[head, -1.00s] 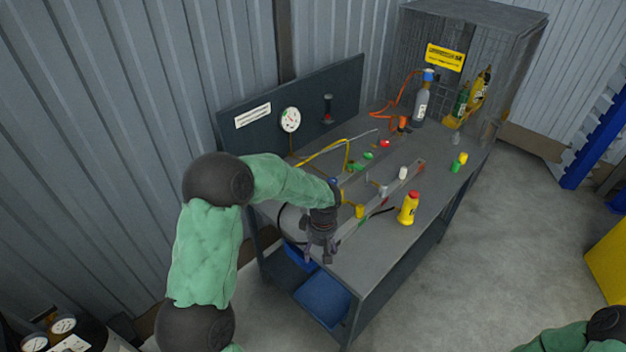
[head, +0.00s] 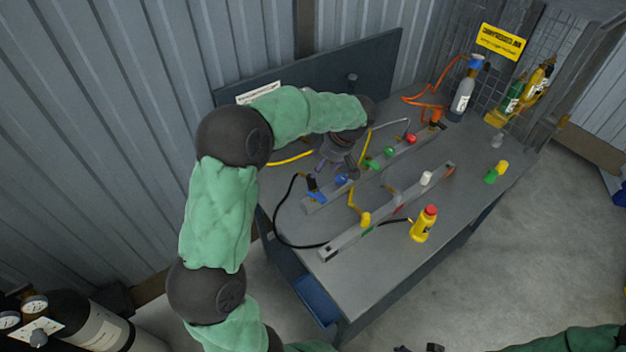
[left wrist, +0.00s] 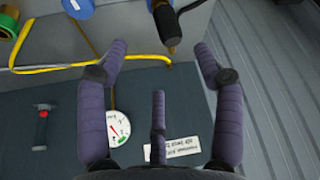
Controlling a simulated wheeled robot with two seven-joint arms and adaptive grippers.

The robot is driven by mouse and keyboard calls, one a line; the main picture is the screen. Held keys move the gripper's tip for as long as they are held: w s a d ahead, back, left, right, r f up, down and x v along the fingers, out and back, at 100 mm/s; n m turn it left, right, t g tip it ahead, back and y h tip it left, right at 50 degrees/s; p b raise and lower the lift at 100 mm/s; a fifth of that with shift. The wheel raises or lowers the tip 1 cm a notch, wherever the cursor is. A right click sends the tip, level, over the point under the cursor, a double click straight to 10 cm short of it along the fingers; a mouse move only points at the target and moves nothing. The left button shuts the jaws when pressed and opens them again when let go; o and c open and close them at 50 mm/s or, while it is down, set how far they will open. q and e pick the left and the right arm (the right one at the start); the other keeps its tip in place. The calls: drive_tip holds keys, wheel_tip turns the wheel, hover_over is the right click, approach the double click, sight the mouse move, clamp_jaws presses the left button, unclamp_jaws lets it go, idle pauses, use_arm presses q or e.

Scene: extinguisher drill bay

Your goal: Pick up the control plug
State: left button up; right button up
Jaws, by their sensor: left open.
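The black plug (head: 312,183), which I take for the control plug, stands at the left end of the rear rail (head: 325,200), with a black cable running from it. In the left wrist view the plug (left wrist: 167,24) is at the top centre, with a brownish tip. My left gripper (head: 338,162) is open and empty above the back of the bench. In the left wrist view its fingers (left wrist: 159,48) are spread, with the plug beyond their tips and not touched. Dark parts at the bottom edge seem to be my right gripper (head: 419,348), mostly cut off.
A blue knob (head: 341,180) sits close beside the plug. A yellow hose (left wrist: 90,68) crosses the bench between the fingers and the back panel. The front rail (head: 345,240) and a yellow bottle (head: 424,226) stand nearer the front.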

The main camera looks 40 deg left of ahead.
sight(308, 182)
use_arm(q)
drive_tip(key=b+x, duration=0.1)
drive_tip(key=x, duration=0.3)
drive_tip(key=shift+s+f, duration=0.2)
drive_tip(key=x, duration=0.2)
drive_tip(key=b+x, duration=0.1)
drive_tip(key=x, duration=0.1)
drive_tip(key=shift+s, duration=0.2)
drive_tip(key=c, duration=1.3)
